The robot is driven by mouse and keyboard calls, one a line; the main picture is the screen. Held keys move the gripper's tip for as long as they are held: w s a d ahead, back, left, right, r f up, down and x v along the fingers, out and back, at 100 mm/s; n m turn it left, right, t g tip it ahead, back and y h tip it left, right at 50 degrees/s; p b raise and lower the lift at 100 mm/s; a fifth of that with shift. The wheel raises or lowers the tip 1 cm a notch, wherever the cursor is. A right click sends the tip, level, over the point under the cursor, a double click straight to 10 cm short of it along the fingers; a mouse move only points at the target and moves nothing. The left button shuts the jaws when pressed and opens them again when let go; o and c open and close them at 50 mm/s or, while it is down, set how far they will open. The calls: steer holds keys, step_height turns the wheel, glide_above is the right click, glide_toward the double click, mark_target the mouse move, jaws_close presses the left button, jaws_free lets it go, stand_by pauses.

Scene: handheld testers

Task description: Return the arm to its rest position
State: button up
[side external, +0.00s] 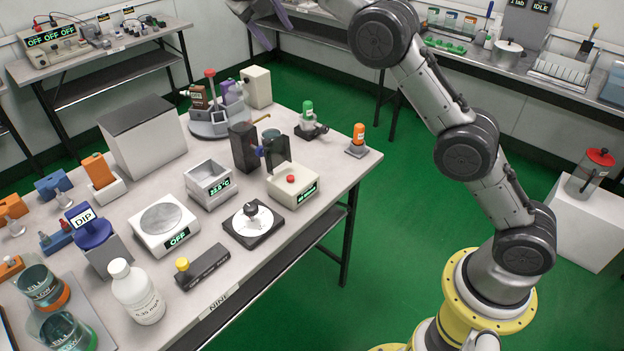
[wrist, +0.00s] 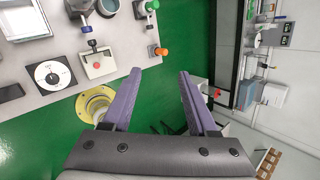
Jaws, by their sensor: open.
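My gripper shows in the wrist view (wrist: 160,72) with its two purple fingers spread wide and nothing between them. Green floor and part of the bench edge lie below it.
The bench holds several testers, including a scale (side external: 164,222), a dial plate (side external: 252,224), a white bottle (side external: 137,292) and an orange-capped device (side external: 357,141). A side bench (side external: 500,62) stands at the back right. A red-lidded jar (side external: 590,173) stands on a white block. Green floor is clear between.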

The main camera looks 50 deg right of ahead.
steer(key=s+d+r+m+t+y, duration=0.1)
steer(key=s+d+r+m, duration=0.15)
steer(key=s+r, duration=0.35)
steer(key=s+d+r+m+t+y, duration=0.1)
steer(key=s+r+m, duration=0.2)
steer(key=s, duration=0.4)
steer(key=s+m+y, duration=0.2)
steer(key=s+m, duration=0.4)
steer(key=s, duration=0.6)
steer(key=s+a+f+m+t+y, duration=0.1)
steer(key=s+a+f+m, duration=0.1)
steer(key=s+f+m, duration=0.5)
steer(key=s+a+f+m+t+y, duration=0.1)
steer(key=s+a+f+m+y, duration=0.1)
steer(key=s+f+m, duration=0.5)
step_height(320, 180, down, 6)
steer(key=a+m, duration=0.1)
steer(key=m, duration=0.7)
steer(key=shift+a+r+y, duration=0.15)
steer(key=shift+a+y, duration=0.15)
